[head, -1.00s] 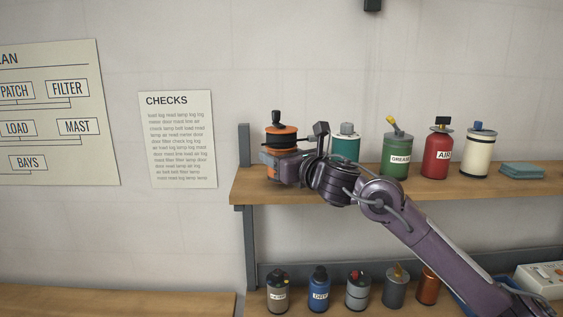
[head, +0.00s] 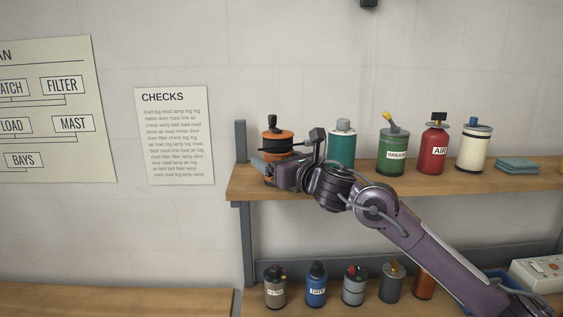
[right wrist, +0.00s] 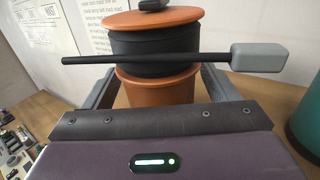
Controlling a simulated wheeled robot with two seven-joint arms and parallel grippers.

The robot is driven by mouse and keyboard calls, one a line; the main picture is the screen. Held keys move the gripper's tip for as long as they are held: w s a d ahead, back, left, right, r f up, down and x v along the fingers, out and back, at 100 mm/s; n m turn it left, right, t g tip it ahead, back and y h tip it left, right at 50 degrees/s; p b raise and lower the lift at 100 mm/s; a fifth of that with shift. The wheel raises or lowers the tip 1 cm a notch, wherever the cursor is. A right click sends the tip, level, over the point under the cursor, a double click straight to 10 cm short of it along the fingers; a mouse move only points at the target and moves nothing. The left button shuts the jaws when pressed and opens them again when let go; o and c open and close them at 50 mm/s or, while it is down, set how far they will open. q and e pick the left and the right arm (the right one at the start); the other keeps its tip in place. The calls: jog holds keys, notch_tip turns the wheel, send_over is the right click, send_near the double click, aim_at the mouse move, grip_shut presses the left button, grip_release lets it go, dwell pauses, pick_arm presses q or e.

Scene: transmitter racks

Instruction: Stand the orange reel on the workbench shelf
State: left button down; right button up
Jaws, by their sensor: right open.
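The orange reel (head: 277,138), with a black middle band and a dark knob on top, stands upright on the left end of the wooden upper shelf (head: 450,182). In the right wrist view the orange reel (right wrist: 152,90) is straight ahead, between the spread fingers. My right gripper (head: 279,172) is open at the reel's lower part; its fingers (right wrist: 155,88) lie on either side of the reel. A black rod with a grey block crosses in front of the reel in the wrist view. My left gripper is not in view.
A teal canister (head: 342,148) stands just right of the reel. Farther right are a green grease can (head: 392,155), a red air bottle (head: 433,150), a cream canister (head: 474,148) and folded cloths (head: 517,166). Several small bottles line the lower shelf. A grey post (head: 240,142) rises at the shelf's left end.

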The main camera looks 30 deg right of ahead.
jog(key=shift+s+r, duration=0.1)
jog(key=s+d+b, duration=0.1)
jog(key=s+b, duration=0.9)
jog(key=s, duration=0.2)
dwell(0.4)
